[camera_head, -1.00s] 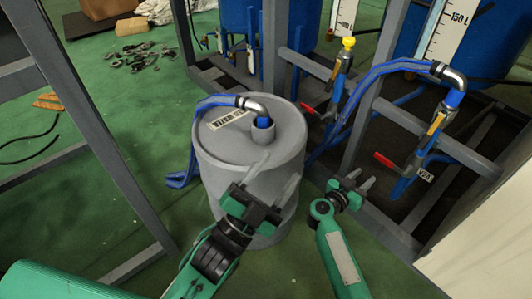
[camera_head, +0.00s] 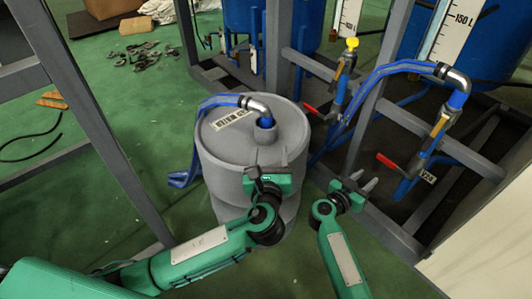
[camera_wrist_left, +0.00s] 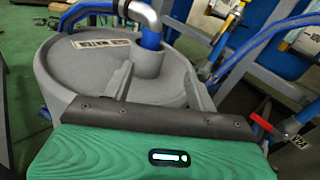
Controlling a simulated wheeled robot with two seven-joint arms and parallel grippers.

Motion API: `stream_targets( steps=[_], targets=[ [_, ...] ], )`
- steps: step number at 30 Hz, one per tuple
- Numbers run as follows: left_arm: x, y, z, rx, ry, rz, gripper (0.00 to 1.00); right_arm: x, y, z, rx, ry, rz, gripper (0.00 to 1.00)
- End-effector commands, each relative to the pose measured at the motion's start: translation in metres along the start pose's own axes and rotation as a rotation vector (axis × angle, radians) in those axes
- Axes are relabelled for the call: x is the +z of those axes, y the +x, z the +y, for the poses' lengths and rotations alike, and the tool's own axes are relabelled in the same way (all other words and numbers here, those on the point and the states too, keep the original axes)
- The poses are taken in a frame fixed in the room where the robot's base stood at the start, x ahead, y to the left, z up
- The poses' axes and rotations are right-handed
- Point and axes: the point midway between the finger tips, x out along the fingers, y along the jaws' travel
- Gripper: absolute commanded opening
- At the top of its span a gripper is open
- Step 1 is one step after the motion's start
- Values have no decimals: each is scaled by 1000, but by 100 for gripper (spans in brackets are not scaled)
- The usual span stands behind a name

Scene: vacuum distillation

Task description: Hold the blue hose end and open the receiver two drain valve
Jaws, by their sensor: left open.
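The blue hose (camera_head: 218,101) ends in a metal elbow (camera_head: 258,106) whose blue lower end sits in the neck of a grey drum (camera_head: 215,150). My left gripper (camera_head: 270,164) is open at the drum's near side, below the neck. In the left wrist view its fingers (camera_wrist_left: 158,76) point toward the hose end (camera_wrist_left: 151,40), apart from it, with nothing between them. A red valve handle (camera_head: 387,161) is beside a tag (camera_head: 428,178); the handle also shows in the left wrist view (camera_wrist_left: 262,123). My right gripper (camera_head: 363,181) appears open and empty, in front of this handle.
Another red handle (camera_head: 314,111) is below a yellow-topped fitting (camera_head: 351,43). A second blue hose (camera_head: 385,72) runs to a metal elbow (camera_head: 452,77) above the tagged valve. Grey frame posts (camera_head: 95,130) stand at left.

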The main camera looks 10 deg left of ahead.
Motion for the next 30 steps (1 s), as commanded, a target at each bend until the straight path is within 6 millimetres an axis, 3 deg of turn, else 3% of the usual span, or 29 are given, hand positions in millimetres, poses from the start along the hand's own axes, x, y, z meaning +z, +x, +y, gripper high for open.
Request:
stream_targets(
  steps=[8, 24, 30],
  targets=[
    [6, 14, 10, 63, 105, -30, 58, 0, 0, 0, 0, 0, 0, 36],
    [9, 112, 16, 61, 102, -29, 58, 0, 0, 0, 0, 0, 0, 36],
    [9, 134, 17, 61, 101, -28, 58, 0, 0, 0, 0, 0, 0, 36]
  ],
)
